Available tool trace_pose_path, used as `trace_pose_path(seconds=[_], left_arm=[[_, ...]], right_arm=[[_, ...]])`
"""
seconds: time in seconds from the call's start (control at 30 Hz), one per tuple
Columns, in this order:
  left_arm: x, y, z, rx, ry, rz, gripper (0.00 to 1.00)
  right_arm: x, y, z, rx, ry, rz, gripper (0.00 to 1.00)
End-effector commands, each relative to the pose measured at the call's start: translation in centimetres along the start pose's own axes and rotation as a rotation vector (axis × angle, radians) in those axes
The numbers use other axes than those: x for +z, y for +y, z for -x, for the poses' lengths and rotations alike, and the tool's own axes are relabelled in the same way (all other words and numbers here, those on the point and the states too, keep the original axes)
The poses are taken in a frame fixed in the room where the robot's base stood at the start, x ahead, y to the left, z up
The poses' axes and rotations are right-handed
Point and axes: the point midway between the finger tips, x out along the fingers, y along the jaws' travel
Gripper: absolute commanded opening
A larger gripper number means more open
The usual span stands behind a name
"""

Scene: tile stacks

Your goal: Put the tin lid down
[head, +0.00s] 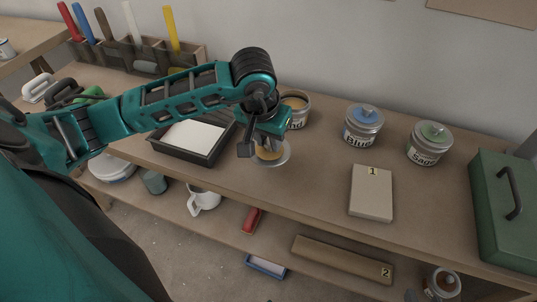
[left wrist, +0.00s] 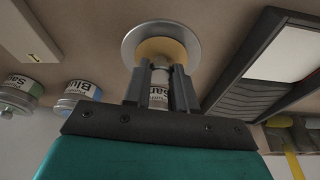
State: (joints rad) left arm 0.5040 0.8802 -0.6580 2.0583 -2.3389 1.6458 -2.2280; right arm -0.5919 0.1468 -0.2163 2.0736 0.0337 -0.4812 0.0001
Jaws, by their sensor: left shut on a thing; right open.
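The tin lid (head: 280,159) is a silver disc with a sand-yellow middle. It is over the bench top, right of the black tray; I cannot tell whether it touches the bench. My left gripper (head: 268,142) points down and is shut on the lid from above. In the left wrist view the lid (left wrist: 187,47) lies flat beyond the fingertips (left wrist: 160,68); the fingers partly hide its grip. The open sand tin (head: 299,113) stands behind the gripper, partly covered by it. Its label (left wrist: 158,97) shows between the fingers. My right gripper is not in view.
Lidded blue (head: 361,125) and sage (head: 429,143) tins stand at the back. A box marked 1 (head: 371,193) and a green case (head: 506,205) are to the right. The black tray (head: 201,158) is left of the lid. Bench (head: 310,190) between lid and box is clear.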

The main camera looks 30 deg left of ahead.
Motion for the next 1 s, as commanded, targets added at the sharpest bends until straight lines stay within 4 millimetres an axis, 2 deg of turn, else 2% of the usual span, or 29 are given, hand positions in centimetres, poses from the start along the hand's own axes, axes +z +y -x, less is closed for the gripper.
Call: trace_pose_path(seconds=[0.17, 0.43, 0.83, 0.87, 1.0], left_arm=[[0.3, 0.0, -1.2, 0.001, 0.000, 0.000, 0.00], [1.3, 0.1, -4.7, 0.002, -0.001, 0.000, 0.00], [1.4, 0.0, -5.2, 0.000, 0.002, -0.001, 0.00], [1.4, 0.0, -5.0, 0.001, 0.002, 0.000, 0.28], [1.4, 0.0, -5.0, 0.001, 0.001, 0.000, 0.42]], right_arm=[[0.2, 0.0, -0.2, 0.000, 0.000, 0.000, 0.43], [0.9, 0.1, -0.6, 0.001, -0.001, 0.000, 0.43], [1.4, 0.3, -0.8, 0.002, -0.003, 0.009, 0.43], [1.3, 0.3, -0.7, 0.002, -0.004, 0.010, 0.43], [1.3, 0.3, -0.7, 0.002, -0.004, 0.010, 0.43]])
